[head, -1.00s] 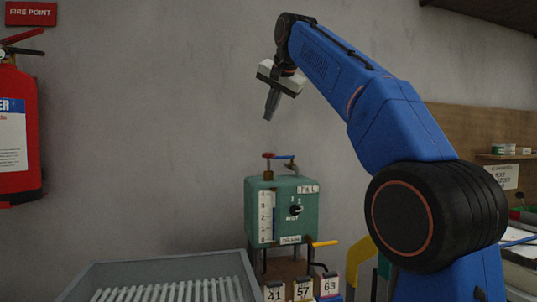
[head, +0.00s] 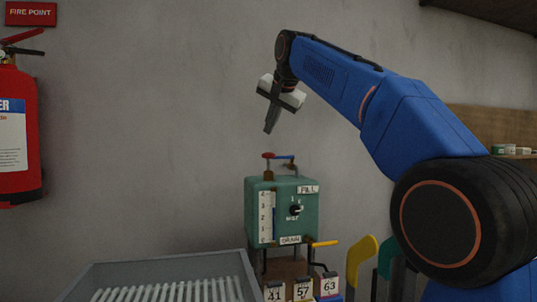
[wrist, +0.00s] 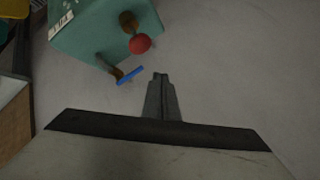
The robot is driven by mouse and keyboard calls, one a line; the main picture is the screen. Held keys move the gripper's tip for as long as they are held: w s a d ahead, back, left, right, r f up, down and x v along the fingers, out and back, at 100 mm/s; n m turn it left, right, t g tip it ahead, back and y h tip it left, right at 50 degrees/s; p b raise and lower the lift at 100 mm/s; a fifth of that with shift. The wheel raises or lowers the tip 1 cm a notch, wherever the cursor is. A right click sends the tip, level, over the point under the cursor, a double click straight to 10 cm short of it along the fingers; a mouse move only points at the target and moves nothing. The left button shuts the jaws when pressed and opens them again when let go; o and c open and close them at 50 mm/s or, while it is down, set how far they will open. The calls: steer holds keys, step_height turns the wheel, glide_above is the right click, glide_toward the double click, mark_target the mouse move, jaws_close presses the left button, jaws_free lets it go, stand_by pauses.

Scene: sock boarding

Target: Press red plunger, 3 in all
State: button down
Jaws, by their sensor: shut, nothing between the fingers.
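The red plunger (head: 268,155) stands up from the top left of a green box (head: 310,212) with a white scale and a dark knob on its front. In the wrist view the red plunger (wrist: 140,43) shows as a round red knob beyond my fingertips. My gripper (head: 268,130) is shut and empty, pointing down, in the air above the plunger and apart from it. In the wrist view my gripper (wrist: 159,76) is at the middle, with the plunger up and left of it.
A blue-handled valve (head: 285,157) sits on the box top just right of the plunger. A yellow lever (head: 325,243) sticks out at the box's lower right. A grey slatted tray (head: 110,268) is in front left. Number tags (head: 302,291) stand below the box.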

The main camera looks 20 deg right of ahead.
steer(key=shift+f, duration=2)
steer(key=shift+f, duration=0.2)
stand_by(0.5)
steer(key=shift+f, duration=0.2)
steer(key=shift+f, duration=1.65)
stand_by(1.9)
steer(key=shift+r, duration=2.05)
